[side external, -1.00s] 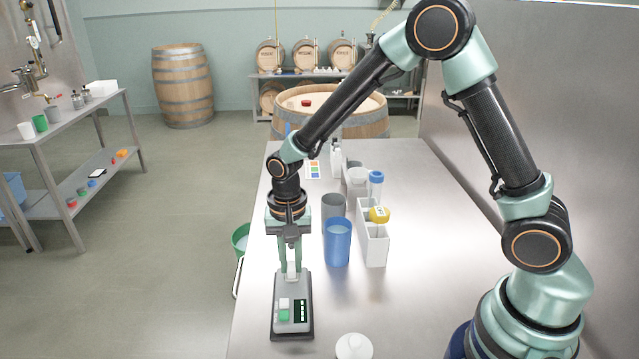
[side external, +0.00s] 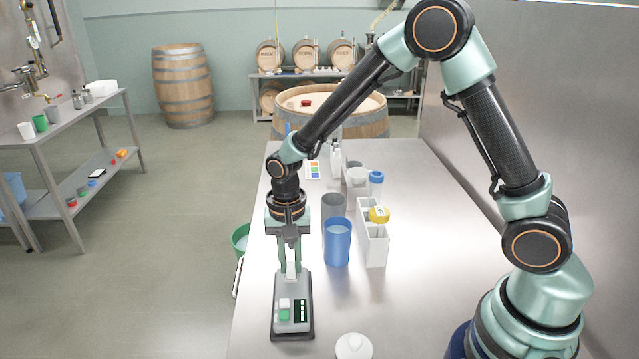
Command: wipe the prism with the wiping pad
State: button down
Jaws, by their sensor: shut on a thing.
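My gripper (side external: 290,270) points straight down and is shut on a small white piece (side external: 291,269), which looks like the wiping pad. The white piece is at the far end of a grey instrument (side external: 292,318) with a dark display and a green and a white part on its top. The instrument stands on a dark base near the front left of the steel table. The prism cannot be made out; the gripper and the white piece cover the far end of the instrument. Whether the pad touches the prism cannot be told from this view.
A blue cup (side external: 337,243), a grey cup (side external: 333,207) and a white rack (side external: 374,247) with a yellow-capped item (side external: 379,215) stand behind and right of the instrument. A white round lidded thing (side external: 354,347) is at the front.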

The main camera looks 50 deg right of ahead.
jog(key=shift+s+d, duration=0.4)
jog(key=shift+w+a, duration=0.15)
jog(key=shift+w+a, duration=0.55)
jog(key=shift+s+d, duration=0.15)
jog(key=shift+s+d, duration=0.55)
jog(key=shift+w+a, duration=0.15)
